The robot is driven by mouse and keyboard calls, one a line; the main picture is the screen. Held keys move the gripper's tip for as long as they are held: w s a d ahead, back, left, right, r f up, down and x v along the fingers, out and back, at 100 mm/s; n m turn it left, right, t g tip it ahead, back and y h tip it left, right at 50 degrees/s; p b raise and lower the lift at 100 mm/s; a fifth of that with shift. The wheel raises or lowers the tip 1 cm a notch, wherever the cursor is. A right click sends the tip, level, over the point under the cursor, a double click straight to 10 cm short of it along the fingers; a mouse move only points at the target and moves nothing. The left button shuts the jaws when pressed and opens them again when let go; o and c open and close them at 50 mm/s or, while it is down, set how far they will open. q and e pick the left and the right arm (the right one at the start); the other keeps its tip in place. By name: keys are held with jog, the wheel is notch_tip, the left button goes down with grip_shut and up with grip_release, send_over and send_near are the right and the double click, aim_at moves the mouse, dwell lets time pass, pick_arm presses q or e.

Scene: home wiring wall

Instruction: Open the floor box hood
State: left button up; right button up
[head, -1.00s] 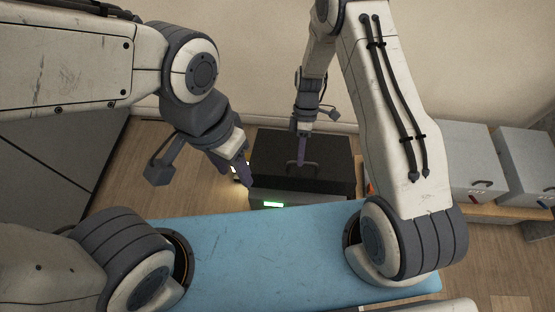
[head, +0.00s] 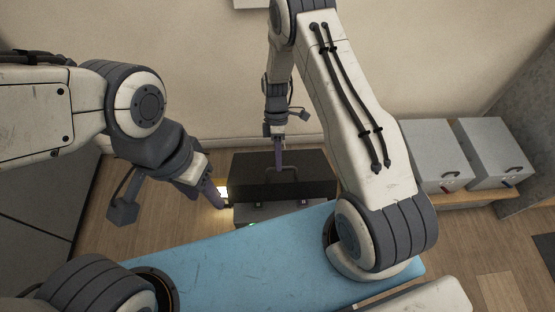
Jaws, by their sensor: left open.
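The floor box (head: 275,212) stands on the floor beyond the blue surface, with its black hood (head: 260,180) facing me. The hood appears tilted up, and a grey strip with small fittings shows below its lower edge. A handle (head: 290,170) sits on the hood. My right gripper (head: 279,164) points down with its purple fingers at the handle. It is seen edge-on, so its grip on the handle is unclear. My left gripper (head: 215,196) is open, just left of the box, beside a bright light (head: 222,192). The blue surface and my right arm hide the box's near lower part.
A blue flat surface (head: 230,260) fills the front. Two grey boxes (head: 437,155) (head: 490,150) sit on a low wooden shelf (head: 455,198) at the right. A beige wall (head: 190,60) stands behind. Dark panels (head: 45,195) are at the left. Wooden floor is clear left of the box.

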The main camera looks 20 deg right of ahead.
jog(key=o, duration=0.3)
jog(key=shift+w+d+f, duration=0.15)
jog(key=shift+w, duration=0.2)
jog(key=shift+s, duration=0.1)
jog(key=p+v, duration=0.1)
jog(key=v, duration=0.9)
jog(key=shift+r+p, duration=0.3)
jog(key=shift+p, duration=0.1)
